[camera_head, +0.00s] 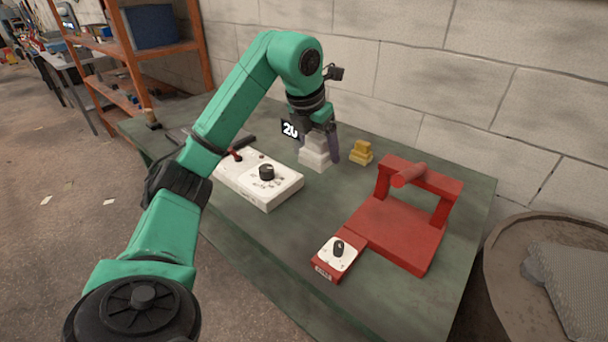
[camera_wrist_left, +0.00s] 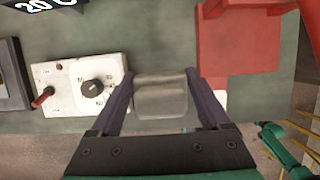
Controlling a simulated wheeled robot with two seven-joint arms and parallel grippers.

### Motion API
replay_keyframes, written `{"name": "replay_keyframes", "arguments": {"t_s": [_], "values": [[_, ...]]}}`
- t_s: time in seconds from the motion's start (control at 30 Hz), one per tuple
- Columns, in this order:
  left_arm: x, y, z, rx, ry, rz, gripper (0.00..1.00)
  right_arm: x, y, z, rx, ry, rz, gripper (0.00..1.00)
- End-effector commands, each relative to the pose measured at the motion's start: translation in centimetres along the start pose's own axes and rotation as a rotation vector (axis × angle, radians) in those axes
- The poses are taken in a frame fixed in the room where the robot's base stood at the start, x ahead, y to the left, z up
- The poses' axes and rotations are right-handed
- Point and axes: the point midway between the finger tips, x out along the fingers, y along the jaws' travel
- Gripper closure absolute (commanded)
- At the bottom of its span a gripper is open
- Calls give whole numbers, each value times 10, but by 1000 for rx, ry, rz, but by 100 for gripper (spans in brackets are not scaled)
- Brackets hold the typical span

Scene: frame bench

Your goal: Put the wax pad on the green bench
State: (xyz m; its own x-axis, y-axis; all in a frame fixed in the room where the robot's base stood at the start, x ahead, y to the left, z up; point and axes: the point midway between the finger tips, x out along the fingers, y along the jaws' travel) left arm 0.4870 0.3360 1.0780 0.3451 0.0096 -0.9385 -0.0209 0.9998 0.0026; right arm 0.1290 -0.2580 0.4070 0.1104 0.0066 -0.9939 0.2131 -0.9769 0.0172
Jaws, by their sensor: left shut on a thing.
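My left gripper (camera_head: 319,146) points down over the green bench (camera_head: 285,228), its two dark fingers on either side of a pale grey-white block (camera_head: 314,158), which looks like the wax pad. The gripper is shut on this block. In the left wrist view the block (camera_wrist_left: 160,97) sits between the fingers (camera_wrist_left: 163,88), with green bench surface beyond it. Whether its underside touches the bench or is slightly above is hard to tell. My right gripper does not show.
A white control box (camera_head: 258,180) with a black knob stands left of the block. A small yellow stepped block (camera_head: 361,152) and a red frame fixture (camera_head: 400,225) stand to the right. A round bin (camera_head: 500,262) is beside the bench. Bench surface between the box and fixture is clear.

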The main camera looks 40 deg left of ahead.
Motion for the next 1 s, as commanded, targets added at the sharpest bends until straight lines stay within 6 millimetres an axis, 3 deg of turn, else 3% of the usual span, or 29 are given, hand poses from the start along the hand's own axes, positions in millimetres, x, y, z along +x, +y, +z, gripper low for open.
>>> {"name": "replay_keyframes", "arguments": {"t_s": [0.03,0.13,0.3,0.6,0.9,0.93,0.97,1.0], "values": [[21,1,-9,1,9,3,77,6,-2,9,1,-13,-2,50],[52,0,-21,1,10,2,77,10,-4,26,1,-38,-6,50],[99,0,-39,1,7,-1,77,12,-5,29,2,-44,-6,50],[146,0,-55,0,3,-1,77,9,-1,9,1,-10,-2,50],[152,0,-57,0,0,0,77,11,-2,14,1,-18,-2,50],[152,0,-57,0,0,0,16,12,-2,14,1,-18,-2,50],[152,0,-56,0,0,0,4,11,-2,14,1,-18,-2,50],[152,0,-56,0,0,0,0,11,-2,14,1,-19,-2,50]]}}
